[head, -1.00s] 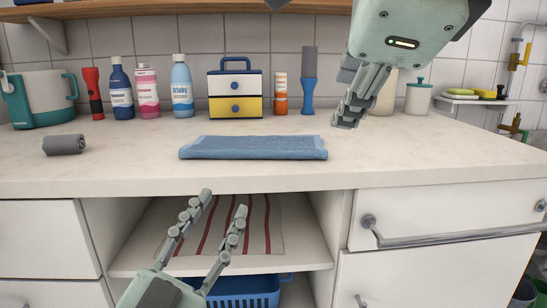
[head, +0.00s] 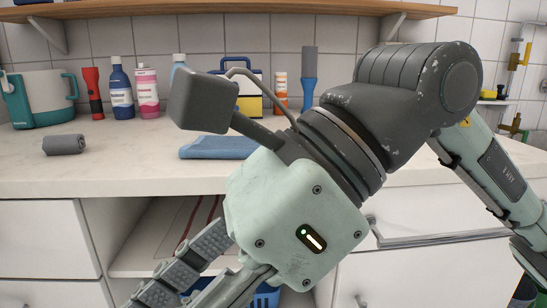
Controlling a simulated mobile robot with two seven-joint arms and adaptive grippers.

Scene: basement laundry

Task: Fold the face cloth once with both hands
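The blue face cloth (head: 210,148) lies flat on the counter in the head view. Its left part shows; its right part is hidden behind my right arm. My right gripper (head: 185,288) is large in front of the counter, nearer to me than the cloth and apart from it. Its fingers point down and left, and their tips run to the bottom edge of the view, so I cannot tell how far apart they are. I see no cloth in the visible part of the fingers. I cannot make out my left gripper.
A rolled grey cloth (head: 64,144) lies on the counter at left. A teal and white jug (head: 40,98), a red torch (head: 93,93), bottles (head: 121,90) and a toolbox (head: 249,104) stand along the back. A shelf (head: 132,258) is below.

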